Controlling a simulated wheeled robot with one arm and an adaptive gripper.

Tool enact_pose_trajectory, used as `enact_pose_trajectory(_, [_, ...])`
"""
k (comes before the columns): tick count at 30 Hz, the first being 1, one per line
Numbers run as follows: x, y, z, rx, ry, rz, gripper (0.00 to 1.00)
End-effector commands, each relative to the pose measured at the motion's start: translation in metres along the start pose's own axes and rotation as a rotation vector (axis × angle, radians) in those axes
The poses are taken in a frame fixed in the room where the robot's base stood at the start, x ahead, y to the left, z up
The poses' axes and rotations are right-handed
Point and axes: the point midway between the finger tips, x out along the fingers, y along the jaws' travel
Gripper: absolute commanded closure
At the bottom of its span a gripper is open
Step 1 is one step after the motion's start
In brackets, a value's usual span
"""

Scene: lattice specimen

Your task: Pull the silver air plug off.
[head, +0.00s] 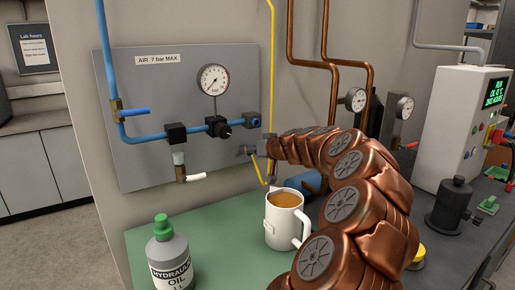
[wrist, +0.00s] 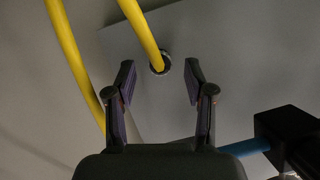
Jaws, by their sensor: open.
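The silver air plug (wrist: 165,64) shows in the wrist view as a small metallic ring at the panel, with a yellow hose (wrist: 146,32) running from it. My gripper (wrist: 160,75) is open; its two fingertips stand left and right of the plug in that view, with clear gaps on both sides. Nothing is held. In the head view my gripper (head: 248,150) is close to the grey air panel (head: 140,85), just below the right end of the blue pipe. I cannot make out the plug in the head view.
A mug (head: 283,225) of brown drink stands on the green mat below my arm. A hydraulic oil bottle (head: 168,255) stands at front left. A gauge (head: 213,80) and a blue pipe (head: 150,138) with valves are on the panel. A yellow pipe (head: 273,60) runs down beside it.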

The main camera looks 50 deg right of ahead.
Motion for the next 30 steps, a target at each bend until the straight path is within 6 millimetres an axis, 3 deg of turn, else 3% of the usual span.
enact_pose_trajectory(6, [0.015,-0.002,-0.001,-0.001,0.0,-0.002,0.47])
enact_pose_trajectory(16, [0.016,-0.002,0.0,-0.002,0.001,-0.001,0.48])
enact_pose_trajectory(30, [0.016,-0.002,0.0,-0.002,0.001,-0.001,0.97])
